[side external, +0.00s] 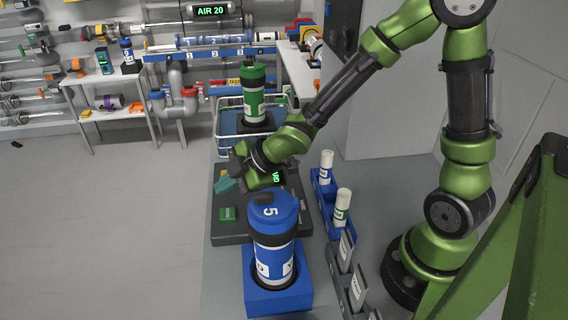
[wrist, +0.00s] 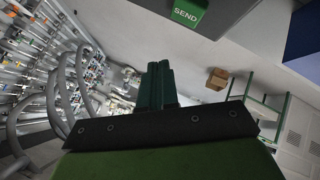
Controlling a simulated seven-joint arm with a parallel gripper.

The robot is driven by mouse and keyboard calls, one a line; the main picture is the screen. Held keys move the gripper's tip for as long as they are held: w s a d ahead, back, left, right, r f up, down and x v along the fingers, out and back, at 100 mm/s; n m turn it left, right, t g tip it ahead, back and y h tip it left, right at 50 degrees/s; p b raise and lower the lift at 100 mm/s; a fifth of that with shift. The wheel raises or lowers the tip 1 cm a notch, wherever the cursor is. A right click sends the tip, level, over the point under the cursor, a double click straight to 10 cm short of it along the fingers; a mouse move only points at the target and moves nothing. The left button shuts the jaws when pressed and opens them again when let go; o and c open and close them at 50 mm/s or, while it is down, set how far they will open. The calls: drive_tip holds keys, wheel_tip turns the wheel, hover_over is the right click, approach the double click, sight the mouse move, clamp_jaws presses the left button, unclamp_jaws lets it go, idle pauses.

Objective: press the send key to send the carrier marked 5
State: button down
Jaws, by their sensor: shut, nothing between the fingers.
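The carrier marked 5 (side external: 274,250), blue-capped with a white label, stands upright in a blue holder (side external: 262,302) in the side external view. The green send key (side external: 228,214) is on a dark grey panel (side external: 232,237) behind and left of that carrier. In the wrist view the key, lettered SEND (wrist: 187,13), shows at the top edge. My gripper (side external: 223,182) is shut and empty, over the panel's left side and just beyond the key in the side view. Its dark green fingers also show together in the wrist view (wrist: 158,82). The fingers appear apart from the key.
A green carrier (side external: 253,88) stands behind my gripper by a wire basket (side external: 229,122). A lit display (side external: 276,177) is on the panel, partly behind my wrist.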

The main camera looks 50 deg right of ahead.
sight(231, 214)
drive_tip(key=shift+f, duration=2.35)
drive_tip(key=shift+f, duration=0.1)
drive_tip(key=shift+f, duration=0.3)
